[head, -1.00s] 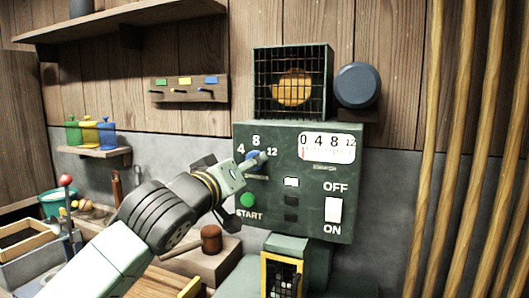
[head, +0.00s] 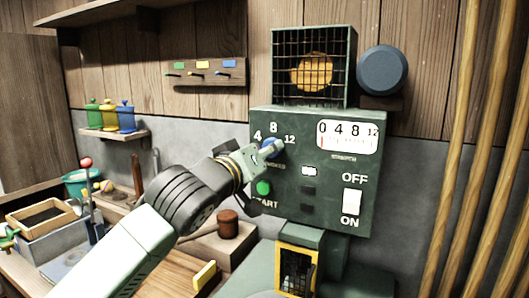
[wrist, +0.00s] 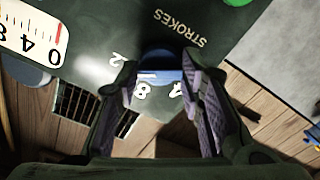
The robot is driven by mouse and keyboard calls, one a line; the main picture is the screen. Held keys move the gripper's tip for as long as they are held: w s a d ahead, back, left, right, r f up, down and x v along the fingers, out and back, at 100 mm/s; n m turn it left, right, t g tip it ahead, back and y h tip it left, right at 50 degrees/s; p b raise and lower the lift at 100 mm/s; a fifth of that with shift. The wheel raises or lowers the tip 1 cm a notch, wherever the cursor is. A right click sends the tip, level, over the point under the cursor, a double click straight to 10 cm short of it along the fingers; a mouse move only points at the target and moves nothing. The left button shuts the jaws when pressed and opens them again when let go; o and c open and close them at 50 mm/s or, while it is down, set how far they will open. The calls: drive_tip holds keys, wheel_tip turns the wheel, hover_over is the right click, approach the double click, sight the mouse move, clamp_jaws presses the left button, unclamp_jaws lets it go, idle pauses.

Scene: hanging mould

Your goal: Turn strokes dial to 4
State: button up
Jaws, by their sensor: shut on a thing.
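The strokes dial is a blue knob (head: 267,145) on the upper left of the green control box (head: 330,190), below the numbers 4, 8 and 12. My gripper (head: 266,151) reaches it from the left and is shut on it. In the wrist view the dial's dark blue top (wrist: 158,57) shows between my gripper's fingers (wrist: 160,75), beside the word STROKES. A pale strip lies between the fingers near the 8. The fingers hide much of the dial, so I cannot tell which number it points to.
The box also carries a green START button (head: 263,187), a white OFF/ON switch (head: 352,201) and a 0–12 strength gauge (head: 347,136). A caged orange lamp (head: 312,72) stands on top. A wooden mallet (head: 228,223) lies below my arm.

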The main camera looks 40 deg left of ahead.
drive_tip(key=c, duration=0.4)
drive_tip(key=shift+o, duration=0.2)
drive_tip(key=shift+f+n+b, duration=0.15)
drive_tip(key=shift+n+b, duration=0.25)
drive_tip(key=shift+b, duration=0.4)
drive_tip(key=n+b, duration=0.6)
drive_tip(key=n, duration=0.1)
drive_tip(key=n+b, duration=0.7)
drive_tip(key=n, duration=0.1)
drive_tip(key=n+b, duration=0.6)
drive_tip(key=n, duration=0.2)
drive_tip(key=shift+r, duration=0.3)
drive_tip(key=shift+n, duration=0.3)
